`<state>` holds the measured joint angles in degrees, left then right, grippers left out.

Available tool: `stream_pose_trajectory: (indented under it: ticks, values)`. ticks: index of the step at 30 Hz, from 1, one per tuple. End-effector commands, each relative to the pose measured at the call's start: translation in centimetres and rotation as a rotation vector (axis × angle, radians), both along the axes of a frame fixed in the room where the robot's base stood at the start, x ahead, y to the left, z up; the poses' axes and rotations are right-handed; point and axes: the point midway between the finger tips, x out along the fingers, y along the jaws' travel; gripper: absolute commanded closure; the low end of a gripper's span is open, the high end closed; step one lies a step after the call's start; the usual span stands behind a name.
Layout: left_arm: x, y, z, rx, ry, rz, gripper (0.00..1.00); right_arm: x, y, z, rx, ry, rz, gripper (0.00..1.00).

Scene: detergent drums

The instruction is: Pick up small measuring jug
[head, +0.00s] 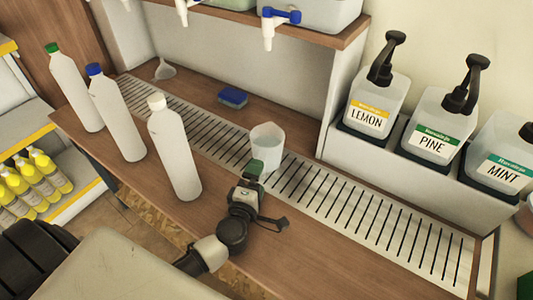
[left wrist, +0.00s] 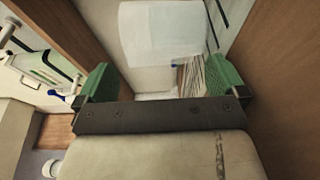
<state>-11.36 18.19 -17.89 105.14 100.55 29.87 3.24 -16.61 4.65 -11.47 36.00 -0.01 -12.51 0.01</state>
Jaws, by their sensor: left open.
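The small measuring jug (head: 267,143) is translucent white and stands upright on the slotted metal drip grate. It also shows at the top of the left wrist view (left wrist: 165,35), beyond the fingers. My left gripper (head: 254,168) is right at the near side of the jug, low over the counter. In the left wrist view its two green fingers (left wrist: 152,78) are spread wide with nothing between them. I cannot tell whether a fingertip touches the jug. My right gripper is not in view.
A white-capped bottle (head: 174,150), a blue-capped bottle (head: 116,115) and a green-capped bottle (head: 74,92) stand left on the counter. A blue sponge (head: 233,97) and a funnel (head: 164,70) lie behind. Pump bottles, including LEMON (head: 372,108), stand right. The grate (head: 370,225) is clear to the right.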

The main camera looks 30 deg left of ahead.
Motion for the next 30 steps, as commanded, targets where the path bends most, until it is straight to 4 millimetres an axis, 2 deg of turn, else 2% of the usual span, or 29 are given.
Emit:
stream_pose_trajectory:
  ticks: [3, 6, 16, 27, 30]
  values:
    - [2.0, 0.3, 0.1, 0.0, -0.003, 0.001, 0.0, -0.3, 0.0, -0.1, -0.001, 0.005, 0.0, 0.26]
    - [3.2, 0.5, 0.0, 0.0, -0.002, -0.001, 0.0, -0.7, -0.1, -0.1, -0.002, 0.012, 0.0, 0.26]
    - [3.9, 0.6, 0.0, 0.0, 0.0, -0.001, 0.02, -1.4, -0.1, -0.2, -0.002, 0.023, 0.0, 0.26]
    - [3.8, 0.6, 0.0, 0.0, 0.0, -0.001, 0.58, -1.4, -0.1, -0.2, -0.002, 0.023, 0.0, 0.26]
    - [3.9, 0.6, 0.2, 0.0, -0.003, -0.001, 0.58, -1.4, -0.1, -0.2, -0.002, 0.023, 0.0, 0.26]
